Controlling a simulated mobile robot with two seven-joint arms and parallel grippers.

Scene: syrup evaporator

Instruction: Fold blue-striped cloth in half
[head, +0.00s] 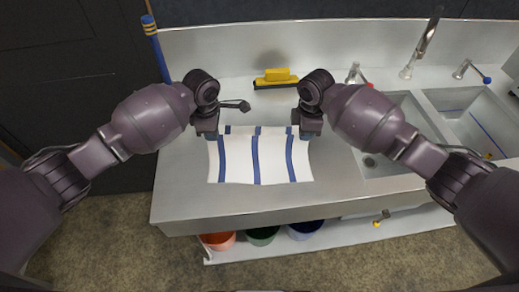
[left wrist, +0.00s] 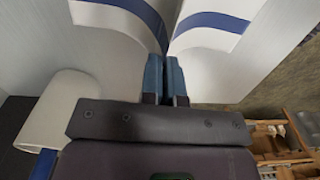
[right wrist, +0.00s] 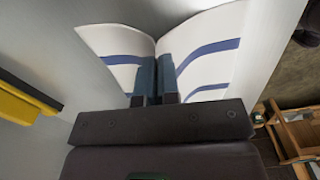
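The white cloth with blue stripes (head: 240,165) lies spread on the metal counter, its near part flat and its far edge between my two grippers. My left gripper (head: 207,135) is at its far left corner and my right gripper (head: 308,132) is at its far right corner. In the left wrist view the fingers (left wrist: 166,62) are close together with cloth (left wrist: 212,25) gathered on both sides of them. In the right wrist view the fingers (right wrist: 157,64) likewise pinch the cloth (right wrist: 205,45). The pinched corners are partly hidden by the grippers in the head view.
A yellow and black brush (head: 276,79) lies behind the cloth. A dark utensil (head: 238,105) shows between the grippers. A sink basin (head: 392,160) is to the right. Orange (head: 218,241), green (head: 262,236) and blue (head: 305,230) buckets stand below the counter. Counter in front is clear.

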